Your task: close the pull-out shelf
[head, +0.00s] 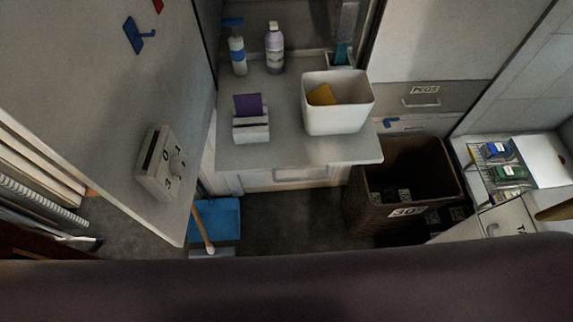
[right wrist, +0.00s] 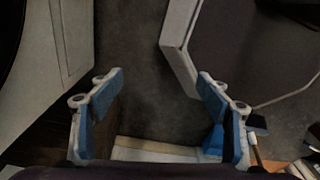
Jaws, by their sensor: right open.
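A grey shelf (head: 350,151) that looks like the pull-out shelf stands out into the aisle in the middle of the head view. On it are a white bin (head: 338,118) with a yellow item, a small box (head: 250,128) with a purple item, and two bottles at the back. In the right wrist view my right gripper (right wrist: 160,82) is open, its blue-padded fingers wide apart with nothing between them. A grey panel with a pale edge (right wrist: 178,50) lies beyond it; I cannot tell if this is the shelf. My left gripper is not in view.
A large grey panel with a dial box (head: 161,165) stands at the left. A brown bin (head: 408,183) is right of the shelf, and a wire rack (head: 497,163) is farther right. A blue dustpan-like item (head: 216,218) is on the floor. Dark floor (head: 290,220) is open before the shelf.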

